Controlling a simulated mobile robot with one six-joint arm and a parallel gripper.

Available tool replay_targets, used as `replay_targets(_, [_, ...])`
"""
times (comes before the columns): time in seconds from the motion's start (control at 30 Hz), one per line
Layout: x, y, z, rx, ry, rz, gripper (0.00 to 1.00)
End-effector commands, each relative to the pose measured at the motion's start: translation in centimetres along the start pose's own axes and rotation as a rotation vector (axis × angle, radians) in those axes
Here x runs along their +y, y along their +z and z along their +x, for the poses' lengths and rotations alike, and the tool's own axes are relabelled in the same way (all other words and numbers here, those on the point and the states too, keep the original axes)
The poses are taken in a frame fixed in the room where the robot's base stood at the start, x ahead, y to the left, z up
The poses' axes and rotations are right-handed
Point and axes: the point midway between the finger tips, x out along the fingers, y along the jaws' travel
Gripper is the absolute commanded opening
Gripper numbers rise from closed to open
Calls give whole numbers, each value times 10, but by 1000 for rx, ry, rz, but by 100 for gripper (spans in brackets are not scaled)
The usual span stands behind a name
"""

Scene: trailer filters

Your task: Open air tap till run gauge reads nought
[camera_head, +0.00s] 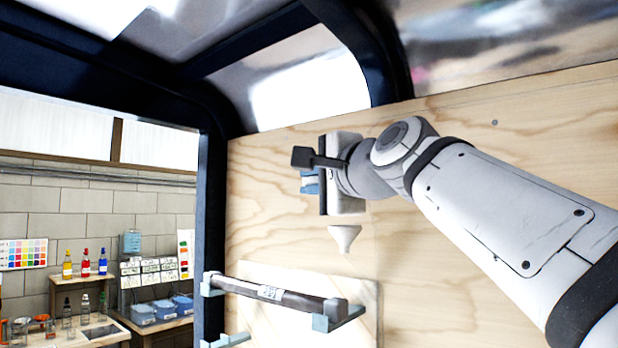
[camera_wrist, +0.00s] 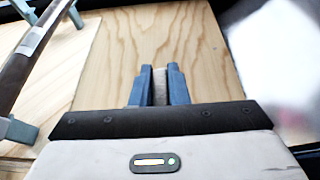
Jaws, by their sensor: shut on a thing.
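In the wrist view, my gripper (camera_wrist: 160,72) has both blue fingers closed on a narrow pale grey piece (camera_wrist: 159,88). Most of that piece is hidden by the fingers, and I cannot tell whether it is the air tap. No gauge face can be made out in either view.
A small white cone (camera_head: 345,238) shows just below my gripper. Lower on the wall, a dark bar (camera_head: 275,293) rests in grey-blue brackets (camera_head: 338,314); it shows at the wrist view's left (camera_wrist: 22,62). A dark frame post (camera_head: 209,235) stands left. Beyond is a workbench (camera_head: 170,314).

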Motion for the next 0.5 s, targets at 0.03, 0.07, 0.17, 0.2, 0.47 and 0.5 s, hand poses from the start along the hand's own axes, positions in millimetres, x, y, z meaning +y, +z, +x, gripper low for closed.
replay_targets(0.03, [-4, 0, 0, -1, 21, -8, 0])
replay_targets(0.07, [-4, 0, 0, -1, 35, -13, 0])
replay_targets(0.17, [-2, 0, 1, -1, 75, -29, 0])
replay_targets(0.2, [-1, 0, 0, -2, 88, -34, 0])
replay_targets(0.47, [5, 0, 0, -1, 111, -45, 0])
replay_targets(0.5, [5, 0, 0, -1, 111, -45, 0])
